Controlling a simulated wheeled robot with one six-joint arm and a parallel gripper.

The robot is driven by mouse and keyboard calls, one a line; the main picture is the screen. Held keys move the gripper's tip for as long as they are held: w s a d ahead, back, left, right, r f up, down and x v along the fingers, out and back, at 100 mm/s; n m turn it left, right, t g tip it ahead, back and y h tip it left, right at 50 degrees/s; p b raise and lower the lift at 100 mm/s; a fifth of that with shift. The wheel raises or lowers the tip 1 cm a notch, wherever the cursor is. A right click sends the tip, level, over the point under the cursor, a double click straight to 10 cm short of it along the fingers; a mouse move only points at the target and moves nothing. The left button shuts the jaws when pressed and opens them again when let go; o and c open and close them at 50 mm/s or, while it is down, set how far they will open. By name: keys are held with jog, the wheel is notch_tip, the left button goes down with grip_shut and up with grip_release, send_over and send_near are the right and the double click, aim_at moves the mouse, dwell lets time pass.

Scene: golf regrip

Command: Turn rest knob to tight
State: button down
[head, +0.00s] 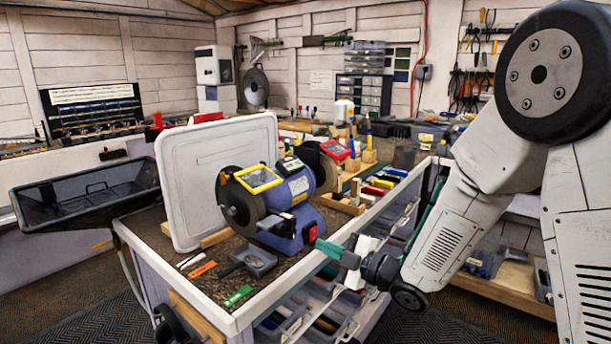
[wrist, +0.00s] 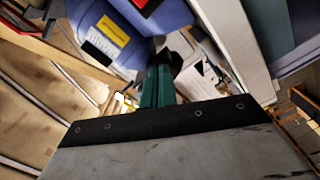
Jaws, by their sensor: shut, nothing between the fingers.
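A blue bench grinder (head: 295,210) with dark wheels stands on the bench. A grey tool rest (head: 255,262) sits in front of its near wheel, with a dark, small knob-like part (head: 230,269) at its left; I cannot tell its setting. My gripper (head: 322,246) has teal fingers, shut and empty, over the bench's right edge, right of the rest and beside the grinder's red switch (head: 310,232) in the picture. In the wrist view the shut fingers (wrist: 158,75) point towards the blue grinder body (wrist: 150,25); a black part (wrist: 170,66) shows by their tips, and I cannot tell what it is.
A white panel (head: 190,180) stands behind the grinder's left. An orange strip (head: 202,269) and a green strip (head: 238,296) lie on the front of the bench. Wooden blocks and tools crowd the bench behind. A black tray (head: 90,195) is at the left.

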jog(key=x, duration=0.6)
jog(key=shift+r, duration=0.3)
dwell(0.4)
jog(key=shift+s+a+r, duration=0.1)
jog(key=shift+s+a, duration=0.05)
jog(key=shift+a, duration=0.05)
dwell(0.4)
jog(key=shift+s, duration=0.1)
dwell(0.4)
jog(key=v, duration=0.6)
jog(key=shift+w+d+f, duration=0.2)
jog(key=shift+w+f, duration=0.05)
jog(key=shift+f, duration=0.1)
